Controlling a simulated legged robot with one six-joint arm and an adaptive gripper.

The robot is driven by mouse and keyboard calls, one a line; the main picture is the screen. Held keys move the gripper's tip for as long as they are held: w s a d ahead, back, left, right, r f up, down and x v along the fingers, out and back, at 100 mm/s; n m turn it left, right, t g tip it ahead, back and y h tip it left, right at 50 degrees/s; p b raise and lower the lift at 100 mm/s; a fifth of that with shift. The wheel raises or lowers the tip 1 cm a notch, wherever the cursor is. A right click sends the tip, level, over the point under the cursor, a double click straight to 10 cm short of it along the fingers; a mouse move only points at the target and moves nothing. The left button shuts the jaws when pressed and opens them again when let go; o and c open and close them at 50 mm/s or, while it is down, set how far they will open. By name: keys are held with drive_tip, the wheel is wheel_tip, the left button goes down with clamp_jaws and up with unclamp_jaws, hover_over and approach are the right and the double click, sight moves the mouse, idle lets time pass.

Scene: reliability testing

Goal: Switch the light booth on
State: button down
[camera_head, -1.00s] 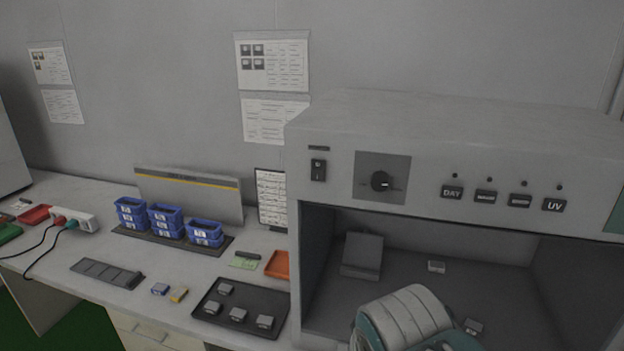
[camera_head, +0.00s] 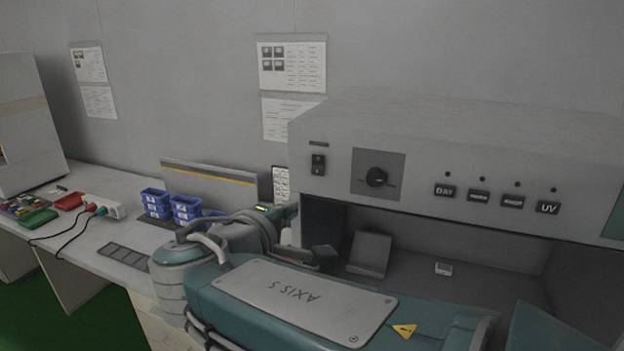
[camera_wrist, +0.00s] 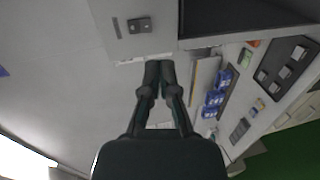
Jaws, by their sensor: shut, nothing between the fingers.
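The light booth (camera_head: 470,130) is a grey box with a dark, unlit interior. A black rocker switch (camera_head: 318,164) is at the left end of its front panel, left of a round dark knob (camera_head: 376,177). The switch also shows in the wrist view (camera_wrist: 140,25), near the top. My gripper (camera_wrist: 159,64) is shut and empty, its dark fingertips together. In the wrist view the fingertips appear below the switch and do not overlap it; the distance in depth is unclear. In the head view my arm crosses low in front of the booth, and the fingertips are hard to make out.
Buttons marked DAY (camera_head: 445,191) and UV (camera_head: 548,208), with others between, sit right of the knob under dark indicators. A dark tray (camera_wrist: 288,62) of small parts shows in the wrist view.

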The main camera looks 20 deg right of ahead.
sight(315, 175)
drive_tip(key=shift+w+a+r+t, duration=0.15)
drive_tip(key=shift+a+r+t, duration=0.15)
drive_tip(key=shift+a+r, duration=0.4)
drive_tip(key=shift+a+f, duration=0.15)
drive_tip(key=shift+w, duration=0.1)
drive_tip(key=x, duration=1.4)
drive_tip(key=shift+w+d, duration=0.15)
drive_tip(key=shift+d, duration=0.1)
drive_tip(key=shift+a+f, duration=0.1)
